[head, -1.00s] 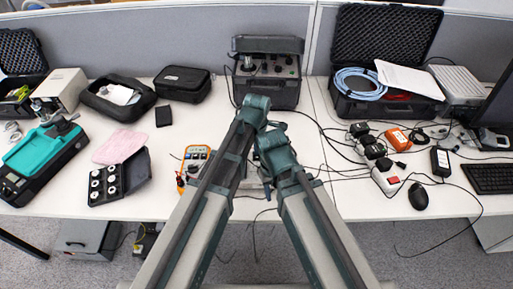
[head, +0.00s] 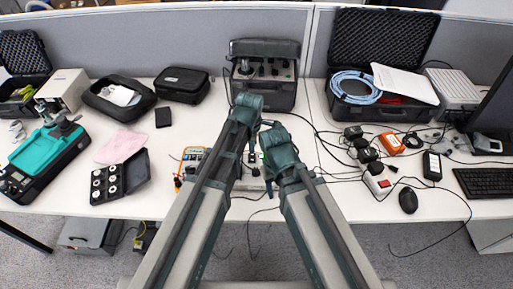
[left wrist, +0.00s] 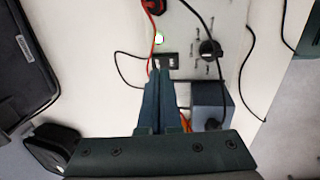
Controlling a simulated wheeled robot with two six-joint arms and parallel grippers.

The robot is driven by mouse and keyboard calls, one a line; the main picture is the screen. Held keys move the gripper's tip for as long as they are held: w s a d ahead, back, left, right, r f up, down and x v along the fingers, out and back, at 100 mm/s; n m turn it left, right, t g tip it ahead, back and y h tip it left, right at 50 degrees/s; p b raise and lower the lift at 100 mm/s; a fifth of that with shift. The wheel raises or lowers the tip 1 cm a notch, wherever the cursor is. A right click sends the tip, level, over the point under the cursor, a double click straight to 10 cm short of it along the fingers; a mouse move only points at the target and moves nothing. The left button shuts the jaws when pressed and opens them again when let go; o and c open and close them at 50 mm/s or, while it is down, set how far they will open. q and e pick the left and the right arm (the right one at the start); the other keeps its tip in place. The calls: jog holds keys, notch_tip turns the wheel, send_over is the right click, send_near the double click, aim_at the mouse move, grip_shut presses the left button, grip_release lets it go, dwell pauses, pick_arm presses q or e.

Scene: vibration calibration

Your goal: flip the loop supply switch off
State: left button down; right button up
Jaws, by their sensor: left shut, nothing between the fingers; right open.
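A pale panel (left wrist: 187,40) lies below my left gripper in the left wrist view. In the head view the panel shows only in part between my arms, and my left fingers are mostly hidden. My right gripper (head: 268,188) is open, low between my arms and largely hidden.
Red and black leads (left wrist: 151,45) run across the panel area. A blue-grey box (left wrist: 210,100) stands beside the panel. In the head view, a multimeter (head: 190,157) is left of my arms, an instrument case (head: 265,70) behind, and cables and adapters (head: 367,155) to the right.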

aim_at(252, 158)
pick_arm(q)
notch_tip(252, 158, up, 10)
jog(key=p, duration=0.9)
jog(key=shift+r, duration=0.2)
pick_arm(e)
notch_tip(252, 158, up, 10)
jog(key=shift+r, duration=0.2)
